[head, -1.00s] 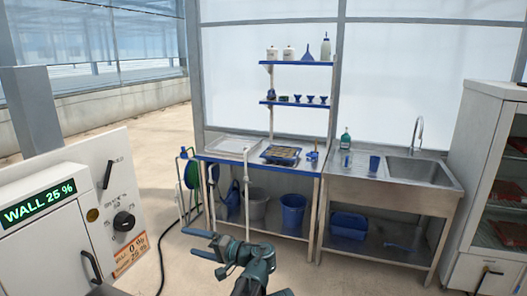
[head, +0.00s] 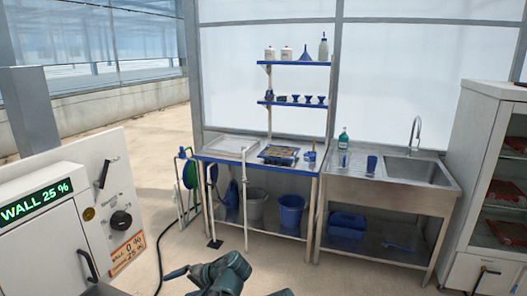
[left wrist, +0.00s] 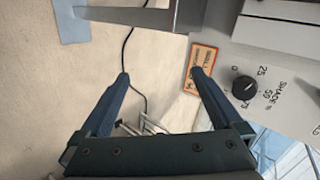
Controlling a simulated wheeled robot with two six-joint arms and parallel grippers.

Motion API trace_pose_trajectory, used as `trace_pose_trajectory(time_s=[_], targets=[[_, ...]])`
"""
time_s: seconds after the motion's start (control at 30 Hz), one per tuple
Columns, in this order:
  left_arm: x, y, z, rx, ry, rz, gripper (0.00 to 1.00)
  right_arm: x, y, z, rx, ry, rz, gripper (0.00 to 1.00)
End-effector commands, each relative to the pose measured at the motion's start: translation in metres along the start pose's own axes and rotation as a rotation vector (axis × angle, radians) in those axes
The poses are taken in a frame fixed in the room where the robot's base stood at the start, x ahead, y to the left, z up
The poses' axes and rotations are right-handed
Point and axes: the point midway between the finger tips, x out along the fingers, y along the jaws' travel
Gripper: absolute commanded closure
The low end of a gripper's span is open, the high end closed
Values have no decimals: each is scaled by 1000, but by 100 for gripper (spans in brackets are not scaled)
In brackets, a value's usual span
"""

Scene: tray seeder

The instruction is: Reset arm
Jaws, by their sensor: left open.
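My left gripper (left wrist: 160,75) is open in the left wrist view, with its two dark blue fingers spread wide and nothing between them. In the head view, one dark arm shows low in the middle, with a blue finger (head: 175,272) pointing left; the rest of that gripper is hard to make out. It is apart from the control panel and in front of the floor. I take this arm to be my left one. My right gripper is not in view.
A white control panel (head: 66,157) with a green "WALL 25 %" display stands at the left; its black knob (left wrist: 246,88) shows in the left wrist view. A blue-edged workbench (head: 220,163), a steel sink (head: 425,171) and a glass-fronted cabinet (head: 470,160) stand beyond open floor.

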Motion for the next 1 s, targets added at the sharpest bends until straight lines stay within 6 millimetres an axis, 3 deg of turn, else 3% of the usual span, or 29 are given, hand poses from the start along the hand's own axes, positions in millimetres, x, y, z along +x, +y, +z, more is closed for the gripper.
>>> trace_pose_trajectory(time_s=[0.1, 0.3, 0.73, 1.0], targets=[[12, 27, 36, -22, -53, 197, 0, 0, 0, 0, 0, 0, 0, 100], [9, 72, 74, -68, -109, 517, 0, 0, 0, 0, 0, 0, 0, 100], [-27, 116, 106, -150, -137, 919, 0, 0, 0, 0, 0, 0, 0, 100], [-67, 145, 114, -7, -121, 901, 0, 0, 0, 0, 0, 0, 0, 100]])
